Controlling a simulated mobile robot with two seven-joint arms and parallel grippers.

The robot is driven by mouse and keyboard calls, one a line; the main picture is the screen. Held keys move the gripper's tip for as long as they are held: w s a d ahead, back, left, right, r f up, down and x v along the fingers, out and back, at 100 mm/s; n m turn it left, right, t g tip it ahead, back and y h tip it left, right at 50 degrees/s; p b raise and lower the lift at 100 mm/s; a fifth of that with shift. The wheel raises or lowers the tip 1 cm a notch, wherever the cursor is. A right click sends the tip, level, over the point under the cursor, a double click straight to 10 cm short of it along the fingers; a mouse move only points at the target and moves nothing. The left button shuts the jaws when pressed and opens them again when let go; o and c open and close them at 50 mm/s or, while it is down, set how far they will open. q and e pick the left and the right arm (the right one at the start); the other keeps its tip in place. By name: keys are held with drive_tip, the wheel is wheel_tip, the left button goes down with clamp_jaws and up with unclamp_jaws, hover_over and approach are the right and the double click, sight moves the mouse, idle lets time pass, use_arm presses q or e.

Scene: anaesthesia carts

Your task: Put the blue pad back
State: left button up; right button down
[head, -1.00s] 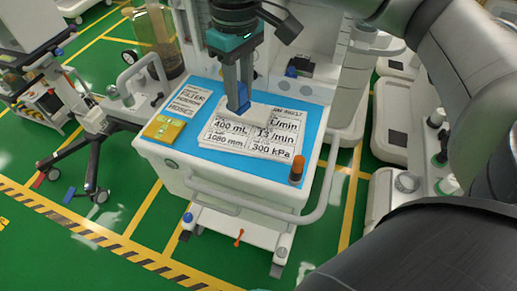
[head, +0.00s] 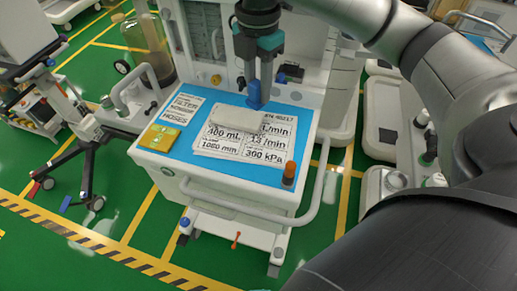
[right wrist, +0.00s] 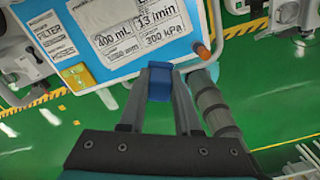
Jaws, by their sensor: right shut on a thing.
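My right gripper (head: 255,102) points down over the back part of a white cart's blue top (head: 200,147). It is shut on the blue pad (head: 253,94), a small dark blue block. In the right wrist view the pad (right wrist: 159,84) sits between the two fingertips, with the cart top beyond it. I cannot tell in the head view how high the pad is above the cart top. My left gripper is not in view.
A pale slab (head: 236,120) lies on printed white cards (head: 228,148) on the cart top. A yellow box (head: 160,138) lies at the left, and an orange-capped bottle (head: 289,173) stands at the front right corner. A rail (head: 312,205) borders the cart.

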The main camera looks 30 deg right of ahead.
drive_tip(key=shift+d+f, duration=0.1)
drive_tip(key=shift+f, duration=0.15)
wheel_tip(320, 180, down, 19)
drive_tip(key=b, duration=0.4)
drive_tip(key=shift+f, duration=0.25)
drive_tip(key=shift+f, duration=0.1)
drive_tip(key=c, duration=0.6)
unclamp_jaws()
wheel_tip(320, 180, up, 12)
drive_tip(key=p, duration=0.2)
